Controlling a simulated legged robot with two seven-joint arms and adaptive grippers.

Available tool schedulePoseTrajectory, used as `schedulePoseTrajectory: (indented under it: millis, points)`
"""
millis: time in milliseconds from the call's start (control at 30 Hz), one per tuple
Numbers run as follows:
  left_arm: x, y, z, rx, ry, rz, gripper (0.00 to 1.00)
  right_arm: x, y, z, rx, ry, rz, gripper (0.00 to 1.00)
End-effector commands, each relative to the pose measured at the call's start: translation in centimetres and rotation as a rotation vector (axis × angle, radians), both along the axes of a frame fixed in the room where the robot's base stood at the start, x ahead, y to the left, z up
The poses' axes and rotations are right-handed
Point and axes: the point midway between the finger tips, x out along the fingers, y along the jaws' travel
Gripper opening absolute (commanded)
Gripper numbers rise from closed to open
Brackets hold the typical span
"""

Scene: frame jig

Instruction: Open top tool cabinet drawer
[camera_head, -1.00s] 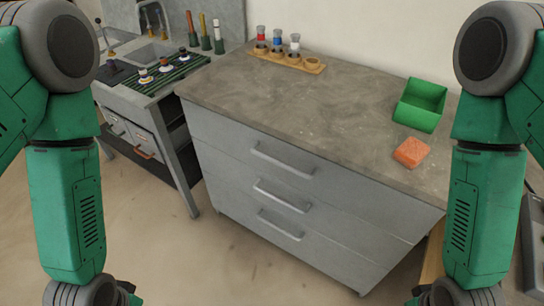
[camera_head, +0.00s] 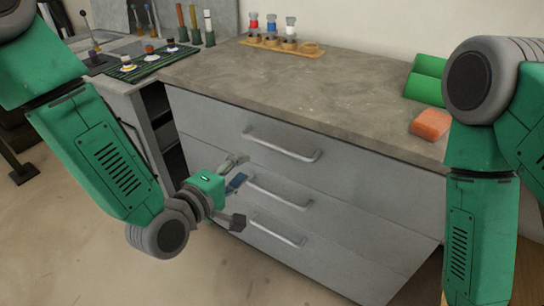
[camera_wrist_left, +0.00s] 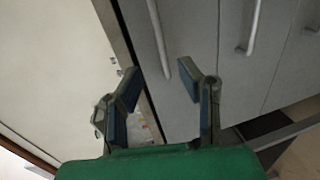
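The grey tool cabinet (camera_head: 200,118) stands in the middle of the head view with three drawers, all shut flush. The top drawer's bar handle (camera_head: 283,146) is clear of my grippers. The middle handle (camera_head: 279,192) and bottom handle (camera_head: 276,231) lie below it. My left gripper (camera_head: 238,193) is open and empty, in front of the cabinet's left part, left of and lower than the top handle. In the left wrist view my left gripper (camera_wrist_left: 159,80) has its fingers spread, with one handle (camera_wrist_left: 158,38) beyond them, not touched. My right gripper is outside the frames.
The worktop holds a wooden rack (camera_head: 284,46) with several bottles, a green bin (camera_head: 428,79) and an orange block (camera_head: 430,124). A bench with tools (camera_head: 152,60) stands at the left. The floor in front of the cabinet is open.

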Motion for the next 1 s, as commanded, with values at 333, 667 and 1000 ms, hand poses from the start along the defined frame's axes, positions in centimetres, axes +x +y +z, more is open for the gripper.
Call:
schedulePoseTrajectory:
  millis: [333,667,1000]
  points:
    - [4.9,-3.0,-1.2,0.000,-0.005,-0.002,0.33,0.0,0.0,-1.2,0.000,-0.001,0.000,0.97]
    - [9.9,-6.1,-2.6,0.002,-0.001,0.000,0.33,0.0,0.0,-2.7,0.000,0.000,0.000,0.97]
    - [11.3,-6.9,-2.8,0.002,0.002,0.001,0.33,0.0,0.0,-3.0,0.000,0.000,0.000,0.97]
